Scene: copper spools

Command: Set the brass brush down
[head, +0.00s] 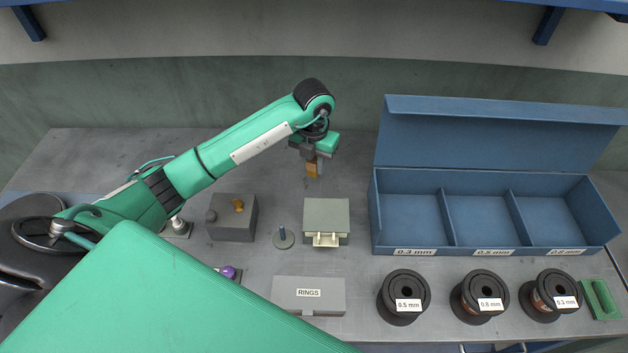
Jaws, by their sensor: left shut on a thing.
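My left gripper (314,159) is at the back middle of the bench, pointing down, behind the grey box with a pale handle (326,220). It is shut on a small orange-brown block, which I take to be the brass brush (312,170). The fingers and wrist hide its upper part. I cannot tell whether its lower end touches the bench. My right gripper is not in view.
An open blue bin (447,222) has three labelled compartments, all empty. Three black spools (403,297) and a green tray (602,299) stand in front. A grey block (232,218), a peg on a disc (283,238) and a RINGS box (308,295) stand nearby.

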